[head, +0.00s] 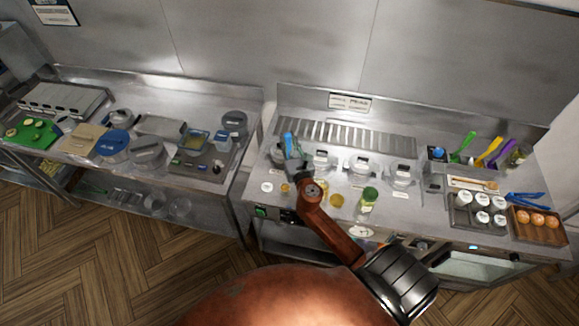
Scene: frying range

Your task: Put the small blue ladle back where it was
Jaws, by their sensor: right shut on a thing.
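My right gripper (294,164) is over the left part of the right-hand counter, shut on a small blue thing that looks like the blue ladle (288,140). The blue part stands up beyond the fingers; its lower end is hidden by my gripper and wrist. At the right of the counter, a green ladle (463,146), a yellow one (488,151) and a purple one (500,158) lean side by side. A small dark holder with a blue top (438,154) is left of them. My left gripper is out of view.
Several clear lidded containers (362,163) line the counter behind my arm. A green-capped jar (369,196) stands close right of it. White-lidded jars (481,201), blue tongs (525,198) and an egg tray (536,231) crowd the right end.

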